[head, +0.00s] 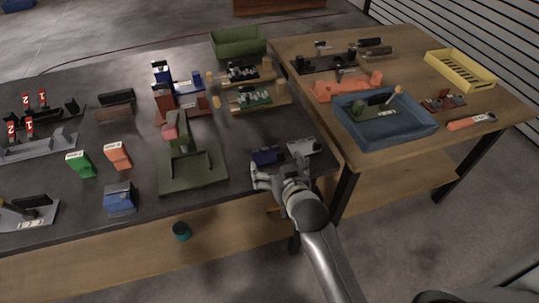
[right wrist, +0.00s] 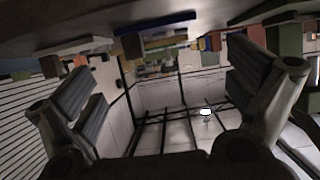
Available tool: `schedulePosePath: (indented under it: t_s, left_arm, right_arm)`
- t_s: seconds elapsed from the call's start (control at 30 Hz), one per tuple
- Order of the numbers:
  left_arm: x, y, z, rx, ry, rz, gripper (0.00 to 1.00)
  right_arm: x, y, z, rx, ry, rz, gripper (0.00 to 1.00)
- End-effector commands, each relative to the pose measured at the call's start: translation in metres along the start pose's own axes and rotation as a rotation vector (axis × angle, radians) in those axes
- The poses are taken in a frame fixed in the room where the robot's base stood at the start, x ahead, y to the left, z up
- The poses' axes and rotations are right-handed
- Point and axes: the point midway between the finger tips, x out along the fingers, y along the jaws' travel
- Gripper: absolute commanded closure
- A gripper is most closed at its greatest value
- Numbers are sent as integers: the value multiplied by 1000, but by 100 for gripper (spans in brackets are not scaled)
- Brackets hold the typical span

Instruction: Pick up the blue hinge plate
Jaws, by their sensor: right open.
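The blue hinge plate (head: 267,156) lies on the dark table near its front right corner. It also shows in the right wrist view, as a flat blue bar (right wrist: 157,23) near the top, between the finger directions. My right gripper (head: 283,172) is just in front of the plate, on its near side. Its fingers are spread wide, with nothing between them in the right wrist view (right wrist: 160,85). In the head view the gripper hides part of the plate's near edge. My left gripper is not in view.
A pale grey hinge plate (head: 302,147) lies close to the right of the blue one. A green fixture (head: 192,179) stands to the left. A blue block (head: 120,199) sits farther left. The wooden table (head: 440,155) with a blue tray (head: 362,142) adjoins on the right.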

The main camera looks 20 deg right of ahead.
Motion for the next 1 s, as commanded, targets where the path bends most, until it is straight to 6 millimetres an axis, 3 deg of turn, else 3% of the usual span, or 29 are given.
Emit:
schedulePosePath:
  t_s: [0.27, 0.63, 1.0]
  left_arm:
    - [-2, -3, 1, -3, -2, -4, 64]
    - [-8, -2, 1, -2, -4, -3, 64]
    - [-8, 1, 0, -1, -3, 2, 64]
  right_arm:
    - [17, 0, 0, 1, 1, -1, 0]
    - [58, 1, 4, 0, 0, 0, 0]
    - [65, 1, 5, 1, 0, 0, 0]
